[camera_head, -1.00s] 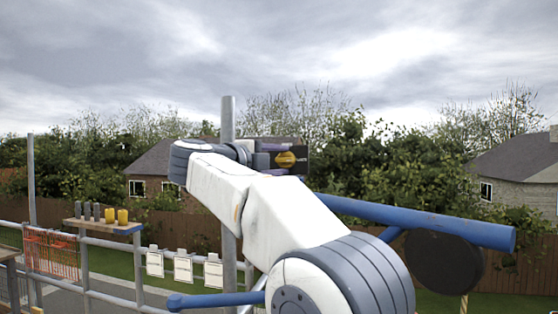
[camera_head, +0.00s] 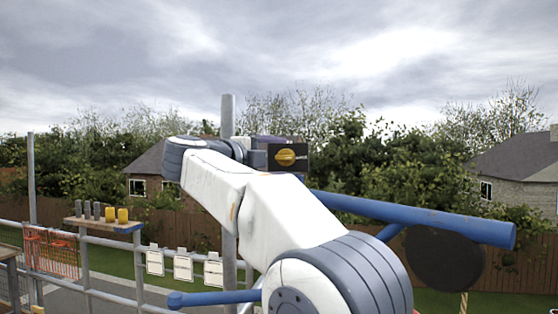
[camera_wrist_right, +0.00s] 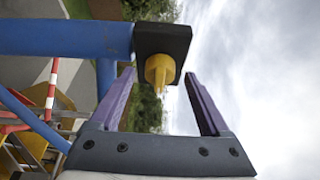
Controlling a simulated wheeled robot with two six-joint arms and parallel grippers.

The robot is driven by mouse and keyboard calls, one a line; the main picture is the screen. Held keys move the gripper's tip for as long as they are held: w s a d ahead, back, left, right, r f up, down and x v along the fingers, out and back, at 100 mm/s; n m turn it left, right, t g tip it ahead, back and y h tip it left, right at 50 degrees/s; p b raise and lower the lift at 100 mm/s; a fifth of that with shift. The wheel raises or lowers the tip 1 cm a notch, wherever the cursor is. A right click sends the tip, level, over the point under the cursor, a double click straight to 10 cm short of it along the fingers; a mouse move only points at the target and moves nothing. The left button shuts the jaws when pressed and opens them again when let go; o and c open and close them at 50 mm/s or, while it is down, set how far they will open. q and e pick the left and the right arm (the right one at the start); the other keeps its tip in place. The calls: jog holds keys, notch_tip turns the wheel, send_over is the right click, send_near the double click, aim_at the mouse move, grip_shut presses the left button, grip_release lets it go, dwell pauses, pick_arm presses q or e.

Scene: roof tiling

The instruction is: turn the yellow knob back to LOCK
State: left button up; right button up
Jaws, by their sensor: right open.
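The yellow knob (camera_head: 286,158) sits on the front of a dark box (camera_head: 301,152) near the blue tube. In the head view it looks wider than tall, and no LOCK lettering can be read. My right gripper (camera_head: 266,146) is at the box's left side in that view, partly hidden behind its own wrist. In the right wrist view the open purple fingers (camera_wrist_right: 160,80) stand either side of the yellow knob (camera_wrist_right: 159,72), with gaps on both sides. The dark box (camera_wrist_right: 176,38) is behind the knob. My left gripper is not in view.
A blue tube (camera_head: 420,217) runs right from the box, with a dark round disc (camera_head: 444,259) below it. A grey upright pole (camera_head: 228,118) stands close to my right wrist. A shelf (camera_head: 98,225) with yellow and grey cylinders is far left. White cards (camera_head: 184,267) hang on the rail.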

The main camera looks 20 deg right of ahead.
jog(key=b+v, duration=0.2)
jog(key=v, duration=0.7)
jog(key=shift+a, duration=0.25)
jog(key=shift+s, duration=0.1)
